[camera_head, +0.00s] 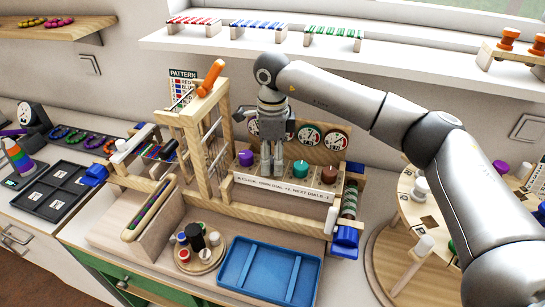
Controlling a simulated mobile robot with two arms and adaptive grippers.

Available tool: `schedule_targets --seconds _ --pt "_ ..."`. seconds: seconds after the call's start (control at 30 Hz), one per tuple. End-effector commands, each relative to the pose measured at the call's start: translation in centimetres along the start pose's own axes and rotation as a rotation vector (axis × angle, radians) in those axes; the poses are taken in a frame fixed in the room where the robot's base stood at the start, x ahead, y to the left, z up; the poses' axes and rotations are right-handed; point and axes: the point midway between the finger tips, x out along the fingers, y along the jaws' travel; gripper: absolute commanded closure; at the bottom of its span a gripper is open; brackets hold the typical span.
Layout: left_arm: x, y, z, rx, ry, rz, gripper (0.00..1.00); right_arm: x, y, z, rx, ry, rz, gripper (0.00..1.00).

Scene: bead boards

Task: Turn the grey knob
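A row of knobs stands on a wooden panel with a printed label strip (283,189). I see a purple knob (245,158), a green knob (300,168) and a brown knob (329,174). My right gripper (272,172) points straight down between the purple and green knobs, with its fingertips low at the panel. I cannot make out the grey knob; the gripper covers that spot. Whether the fingers are open or closed on something is not clear. My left gripper is not in view.
Round dials (309,134) stand upright behind the knobs. A wooden frame with an orange-handled tool (211,76) rises to the left. A blue tray (269,272) and a round board of small cylinders (199,254) lie in front. A round wooden stand (404,214) is at right.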

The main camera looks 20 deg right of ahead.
Motion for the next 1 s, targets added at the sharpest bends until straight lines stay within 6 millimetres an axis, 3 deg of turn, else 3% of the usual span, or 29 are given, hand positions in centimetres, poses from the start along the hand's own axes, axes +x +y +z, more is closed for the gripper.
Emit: schedule_targets --seconds 0.37,0.8,1.0 --pt "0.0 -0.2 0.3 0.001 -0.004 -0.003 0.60 -0.6 0.0 0.0 0.000 0.000 -0.001 0.46" --pt "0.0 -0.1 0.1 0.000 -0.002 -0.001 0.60 -9.1 -0.1 0.1 0.000 -0.001 -0.003 0.46" --pt "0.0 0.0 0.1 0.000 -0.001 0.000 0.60 -11.4 0.0 0.0 0.000 0.000 0.000 0.46"
